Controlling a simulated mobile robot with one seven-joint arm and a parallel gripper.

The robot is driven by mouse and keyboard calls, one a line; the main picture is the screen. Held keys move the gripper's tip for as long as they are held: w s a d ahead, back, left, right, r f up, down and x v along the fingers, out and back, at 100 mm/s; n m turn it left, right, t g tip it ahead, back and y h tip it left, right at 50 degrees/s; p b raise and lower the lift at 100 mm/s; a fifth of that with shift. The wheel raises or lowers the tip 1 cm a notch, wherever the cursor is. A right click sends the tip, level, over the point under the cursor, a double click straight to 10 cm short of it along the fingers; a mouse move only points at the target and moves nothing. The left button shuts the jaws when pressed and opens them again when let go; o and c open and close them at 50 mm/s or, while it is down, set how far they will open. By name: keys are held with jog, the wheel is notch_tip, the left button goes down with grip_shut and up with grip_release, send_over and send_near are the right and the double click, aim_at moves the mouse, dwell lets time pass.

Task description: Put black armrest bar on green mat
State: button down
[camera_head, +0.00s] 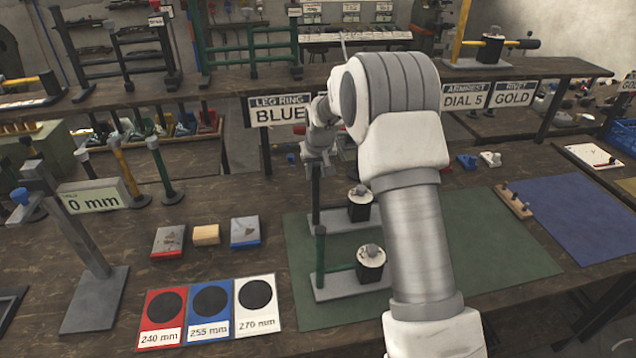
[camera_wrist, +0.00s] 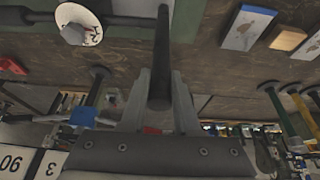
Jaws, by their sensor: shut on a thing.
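My gripper (camera_head: 318,150) is above the back left edge of the green mat (camera_head: 465,240), partly hidden behind my arm in the head view. In the wrist view my gripper (camera_wrist: 158,105) is shut on a black bar (camera_wrist: 163,50), which sticks out from between the fingers. In the head view a dark upright bar (camera_head: 316,188) shows under my gripper. I cannot tell there whether it is the held bar or a press post. Two grey-based presses with black dial cylinders stand on the mat; the front one (camera_head: 345,285) has a green post.
Red, blue and white length cards (camera_head: 210,312) lie left of the mat, with small blocks (camera_head: 206,235) behind them. A blue mat (camera_head: 575,215) is at right. A raised shelf with signs (camera_head: 278,113) crosses the back. The mat's front right is clear.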

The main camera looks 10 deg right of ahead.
aim_at(316, 182)
jog(key=shift+f, duration=1.7)
jog(key=shift+f, duration=0.15)
jog(key=c, duration=0.6)
grip_release()
jog(key=shift+c, duration=0.2)
